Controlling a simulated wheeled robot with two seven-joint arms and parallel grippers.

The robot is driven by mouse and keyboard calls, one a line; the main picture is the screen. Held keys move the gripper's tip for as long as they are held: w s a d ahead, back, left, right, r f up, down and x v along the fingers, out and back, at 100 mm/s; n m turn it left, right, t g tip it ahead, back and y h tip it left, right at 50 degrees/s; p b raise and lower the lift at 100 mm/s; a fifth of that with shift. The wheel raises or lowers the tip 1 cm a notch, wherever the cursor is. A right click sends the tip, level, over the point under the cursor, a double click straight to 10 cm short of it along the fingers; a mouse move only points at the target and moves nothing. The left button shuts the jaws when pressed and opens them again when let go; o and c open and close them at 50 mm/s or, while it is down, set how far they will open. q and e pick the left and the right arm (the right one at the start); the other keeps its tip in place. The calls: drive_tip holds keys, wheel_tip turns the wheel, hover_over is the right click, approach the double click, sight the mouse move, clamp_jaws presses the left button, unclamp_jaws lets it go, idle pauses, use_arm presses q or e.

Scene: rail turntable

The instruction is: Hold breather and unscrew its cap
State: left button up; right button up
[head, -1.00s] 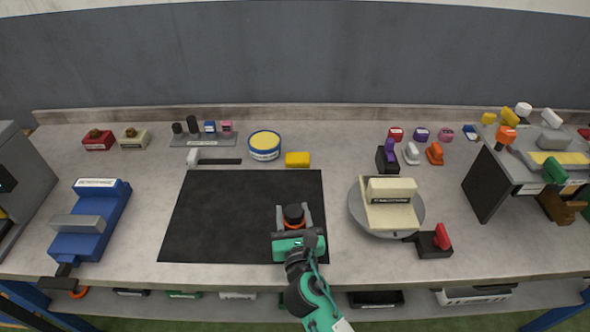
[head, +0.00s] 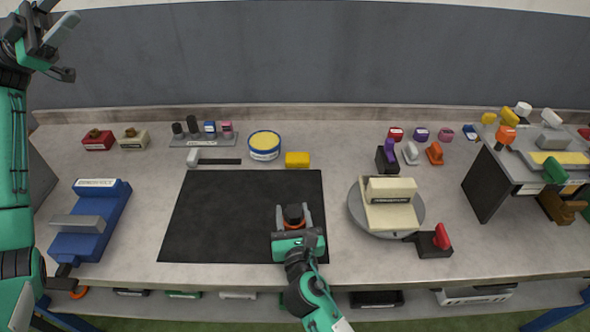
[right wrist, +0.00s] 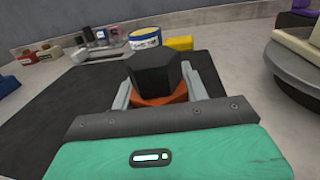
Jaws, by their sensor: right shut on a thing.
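The breather stands on the black mat (head: 230,215). Its dark hexagonal cap (head: 294,212) is on top, with an orange body (head: 295,225) below. In the right wrist view the black cap (right wrist: 155,68) and the orange body (right wrist: 160,98) show close up between the fingers. My right gripper (head: 294,218) is shut on the breather, a finger on each side. The breather's lower part is hidden behind the gripper. My left gripper (head: 42,35) is raised in the upper left of the head view, far from the breather, with its fingers apart and nothing seen between them.
A blue vise-like block (head: 90,222) stands left of the mat. A round turntable (head: 415,222) with a cream block is at the right, near a red-handled black block (head: 434,243). A yellow-topped tin (head: 264,146) and a yellow block (head: 297,159) sit behind the mat. Most of the mat is bare.

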use_arm(q)
drive_tip(key=d+f+m+g+y, duration=0.1)
drive_tip(key=d+f+g+y, duration=0.1)
drive_tip(key=d, duration=0.6)
drive_tip(key=d+f+m+g+y, duration=0.1)
drive_tip(key=d+f+g+y, duration=0.1)
drive_tip(key=d, duration=0.6)
drive_tip(key=m+y, duration=0.3)
drive_tip(key=y, duration=1.7)
hover_over(296, 211)
wheel_tip(296, 211, down, 24)
drive_tip(key=shift+m, duration=0.3)
wheel_tip(296, 211, down, 12)
drive_tip(key=shift+s+a, duration=0.1)
drive_tip(key=c, duration=1.1)
drive_tip(key=n, duration=0.6)
